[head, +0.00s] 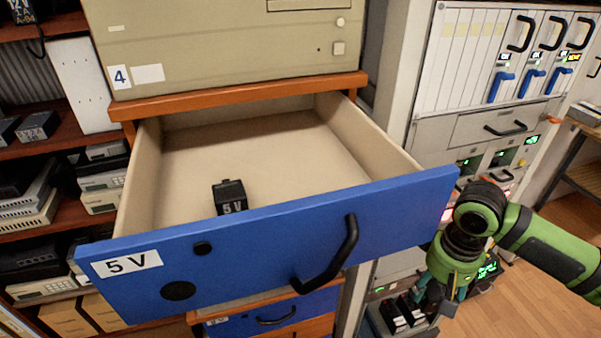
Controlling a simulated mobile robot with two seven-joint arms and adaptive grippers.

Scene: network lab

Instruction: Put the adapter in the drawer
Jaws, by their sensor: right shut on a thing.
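The blue-fronted drawer (270,242), labelled "5 V", is pulled open. A black adapter (230,197) marked "5 V" stands inside, close behind the drawer front. My right gripper (434,300), on a green arm, points down just right of the drawer front, outside it. It is shut on a small dark thing, which looks like a black adapter but is mostly hidden by the fingers. Several black blocks (391,316) stand in a tray below and beside the gripper. My left gripper is not in view.
The drawer's black handle (330,262) sticks out from its front. A beige cabinet unit (225,45) stands above the drawer. Shelves with devices (100,180) are at left, an equipment rack (480,65) at right. Most of the drawer floor is bare.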

